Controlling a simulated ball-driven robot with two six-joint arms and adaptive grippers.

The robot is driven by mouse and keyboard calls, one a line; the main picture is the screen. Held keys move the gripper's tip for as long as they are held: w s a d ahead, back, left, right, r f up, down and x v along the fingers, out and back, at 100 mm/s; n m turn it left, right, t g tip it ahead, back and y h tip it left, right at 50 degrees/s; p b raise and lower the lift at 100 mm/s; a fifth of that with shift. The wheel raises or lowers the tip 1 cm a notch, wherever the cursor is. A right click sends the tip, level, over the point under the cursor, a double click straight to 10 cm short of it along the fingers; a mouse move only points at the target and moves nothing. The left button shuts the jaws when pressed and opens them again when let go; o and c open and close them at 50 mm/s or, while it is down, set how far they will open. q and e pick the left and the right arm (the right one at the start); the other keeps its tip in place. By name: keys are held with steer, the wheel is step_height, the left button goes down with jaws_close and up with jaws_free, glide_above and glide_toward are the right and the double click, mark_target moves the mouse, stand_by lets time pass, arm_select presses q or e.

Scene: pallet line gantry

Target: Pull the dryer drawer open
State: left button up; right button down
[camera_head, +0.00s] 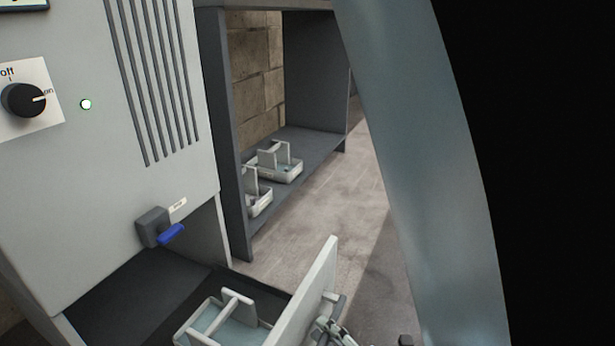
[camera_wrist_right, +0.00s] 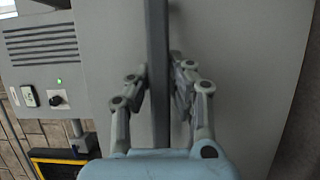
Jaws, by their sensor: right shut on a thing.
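The grey dryer (camera_head: 75,190) fills the left of the head view. Its drawer stands open, with its pale front panel (camera_head: 308,290) apart from the cabinet. A white divided tray (camera_head: 232,297) sits inside the drawer. My right gripper (camera_head: 335,332) is at the outer face of the panel, partly cut off by the lower edge. In the right wrist view my right gripper (camera_wrist_right: 160,88) has its fingers on both sides of a dark bar, the drawer handle (camera_wrist_right: 158,50), and is shut on it. My left gripper is not in view.
The dryer carries a black knob (camera_head: 25,99), a lit green lamp (camera_head: 86,104) and a small blue lever (camera_head: 171,234). A grey shelf (camera_head: 318,143) behind holds two white divided trays (camera_head: 290,172). Bare floor (camera_head: 330,215) lies beyond the drawer.

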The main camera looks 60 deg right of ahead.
steer(key=c, duration=1.2)
jaws_free()
